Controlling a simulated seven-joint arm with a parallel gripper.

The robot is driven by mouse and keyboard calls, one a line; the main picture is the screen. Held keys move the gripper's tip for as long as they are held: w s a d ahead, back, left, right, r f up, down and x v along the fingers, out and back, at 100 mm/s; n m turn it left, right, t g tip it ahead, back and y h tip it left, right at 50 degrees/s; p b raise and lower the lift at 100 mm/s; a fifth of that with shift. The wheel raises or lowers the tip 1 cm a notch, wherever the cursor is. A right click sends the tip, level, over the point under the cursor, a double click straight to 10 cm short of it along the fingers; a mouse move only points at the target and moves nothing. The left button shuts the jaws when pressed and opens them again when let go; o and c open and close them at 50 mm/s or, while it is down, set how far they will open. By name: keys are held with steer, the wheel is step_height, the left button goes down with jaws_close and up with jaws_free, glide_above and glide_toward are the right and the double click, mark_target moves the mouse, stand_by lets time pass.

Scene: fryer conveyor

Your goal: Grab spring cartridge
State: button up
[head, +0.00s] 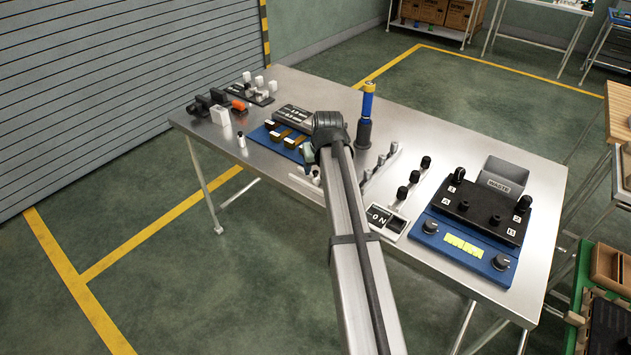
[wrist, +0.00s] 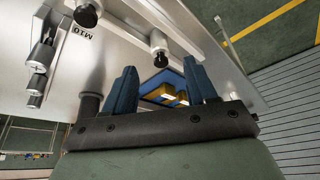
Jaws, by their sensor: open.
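No part in view is clearly marked as the spring cartridge. A tall blue cylinder with a yellow top (head: 367,103) stands upright on the steel table, just right of my arm's end in the head view. A blue mat (head: 260,135) bears brown-gold blocks with white parts (head: 292,141), left of my arm's end. In the wrist view, my gripper (wrist: 161,82) is open, its two blue fingers wide apart with nothing held. The blue mat and gold blocks (wrist: 166,94) show beyond the gap between the fingers. My arm hides part of the table.
A blue control box (head: 465,243) and a grey waste bin (head: 503,175) stand at the right. Black-knobbed posts (head: 413,177) stand near the middle. Black, orange and white parts (head: 238,106) sit at the left end. Bare table lies behind the blue cylinder.

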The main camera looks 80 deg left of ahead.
mark_target(316, 172)
steer(key=x, duration=0.5)
steer(key=shift+a, duration=0.15)
steer(key=shift+r, duration=0.1)
jaws_close()
